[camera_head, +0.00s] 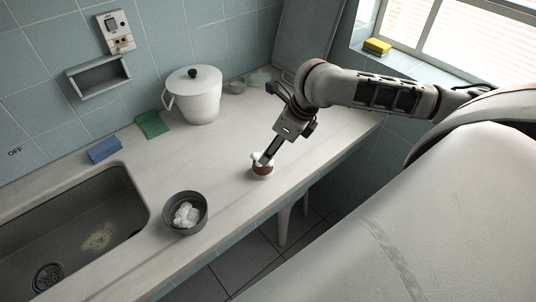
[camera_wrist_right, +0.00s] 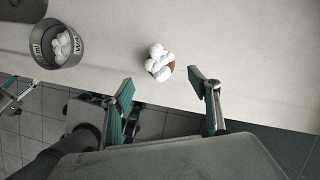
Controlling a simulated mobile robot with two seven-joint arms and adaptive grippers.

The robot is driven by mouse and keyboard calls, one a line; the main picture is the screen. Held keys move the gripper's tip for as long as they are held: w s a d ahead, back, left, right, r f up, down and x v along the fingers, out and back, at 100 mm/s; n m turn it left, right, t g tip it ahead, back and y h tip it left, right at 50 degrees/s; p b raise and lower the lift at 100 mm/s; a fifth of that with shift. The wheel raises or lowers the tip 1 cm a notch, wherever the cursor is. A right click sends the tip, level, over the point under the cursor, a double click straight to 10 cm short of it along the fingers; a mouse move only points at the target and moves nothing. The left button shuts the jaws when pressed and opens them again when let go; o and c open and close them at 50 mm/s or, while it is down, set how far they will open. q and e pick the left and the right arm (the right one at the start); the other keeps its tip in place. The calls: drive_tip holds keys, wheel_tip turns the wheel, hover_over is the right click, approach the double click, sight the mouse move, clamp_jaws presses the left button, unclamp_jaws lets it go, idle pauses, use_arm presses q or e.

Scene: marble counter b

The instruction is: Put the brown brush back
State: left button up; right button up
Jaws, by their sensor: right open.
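A small round brown thing (camera_head: 263,171) stands on the counter near its front edge, with white lumps on top. In the right wrist view the brown thing (camera_wrist_right: 172,67) is mostly hidden under white balls (camera_wrist_right: 158,61). I cannot make out a brush shape or bristles. My right gripper (camera_head: 266,159) reaches down at it in the head view. In the right wrist view my right gripper (camera_wrist_right: 160,80) is open and empty, and the brown thing shows just beyond the gap between its fingers. My left gripper (camera_wrist_right: 17,95) shows partly at that view's left edge, its opening unclear.
A dark grey bowl (camera_head: 168,214) with white lumps stands near the sink (camera_head: 75,235). Behind are a blue sponge (camera_head: 105,149), a green pad (camera_head: 152,125), a white lidded pot (camera_head: 199,98) and a small cup (camera_head: 237,86). A yellow sponge (camera_head: 377,46) lies on the windowsill.

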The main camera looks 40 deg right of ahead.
drive_tip(key=shift+v, duration=1.15)
drive_tip(key=shift+a, duration=0.1)
